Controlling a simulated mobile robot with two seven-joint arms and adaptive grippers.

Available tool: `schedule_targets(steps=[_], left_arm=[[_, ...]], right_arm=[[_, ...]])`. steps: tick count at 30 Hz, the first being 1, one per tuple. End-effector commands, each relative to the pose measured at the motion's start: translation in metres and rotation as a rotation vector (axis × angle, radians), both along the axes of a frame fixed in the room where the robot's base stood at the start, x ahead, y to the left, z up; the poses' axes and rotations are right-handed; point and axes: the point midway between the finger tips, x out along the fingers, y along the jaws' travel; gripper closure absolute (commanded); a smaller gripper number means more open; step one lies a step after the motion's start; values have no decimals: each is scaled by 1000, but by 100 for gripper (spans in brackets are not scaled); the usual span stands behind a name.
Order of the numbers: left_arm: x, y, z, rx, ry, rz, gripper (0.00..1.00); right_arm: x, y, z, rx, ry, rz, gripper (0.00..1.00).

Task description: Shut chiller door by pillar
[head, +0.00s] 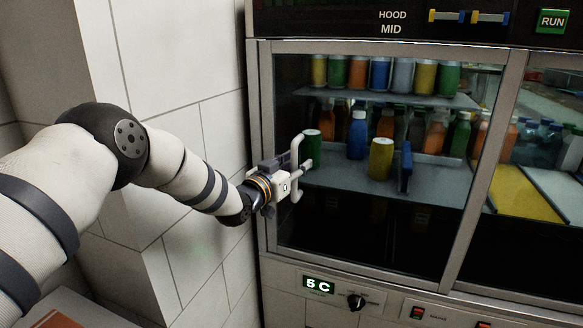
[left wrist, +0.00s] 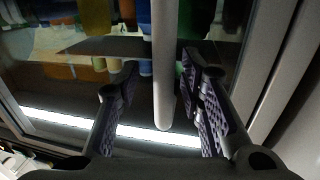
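The chiller door (head: 484,170) by the white tiled pillar (head: 170,70) is a metal-framed glass door. Bottles and jars show behind its glass. From these views I cannot tell whether it is fully closed or slightly ajar. Its pale vertical handle (head: 295,152) is near the door's left side. My left gripper (head: 287,180) is at this handle. In the left wrist view the handle bar (left wrist: 163,70) runs between the two open fingers (left wrist: 163,100), with a gap visible on the left and a narrower one on the right. My right gripper is not in view.
The tiled pillar stands close to the left of the door and my left arm passes in front of it. A second glass panel (head: 540,150) is to the right. A control strip with a "5 C" display (head: 319,286) and a knob (head: 356,301) runs below.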

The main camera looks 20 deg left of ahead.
Motion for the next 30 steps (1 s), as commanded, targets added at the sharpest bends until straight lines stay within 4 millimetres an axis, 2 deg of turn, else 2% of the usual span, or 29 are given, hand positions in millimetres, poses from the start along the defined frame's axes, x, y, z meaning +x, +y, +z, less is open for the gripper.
schedule_targets(steps=[4, 12, 15, 20, 30], left_arm=[[-20, 6, 0, -1, 2, 1, 65], [-88, 21, 0, -2, 3, 3, 65], [-104, 25, 0, -1, 2, 2, 65], [-115, 28, 0, 0, 2, 1, 65], [-115, 27, 0, 0, 2, 1, 65]], right_arm=[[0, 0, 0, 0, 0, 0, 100], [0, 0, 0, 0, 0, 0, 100], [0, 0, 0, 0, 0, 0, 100], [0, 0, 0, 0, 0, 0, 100], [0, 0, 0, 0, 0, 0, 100]])
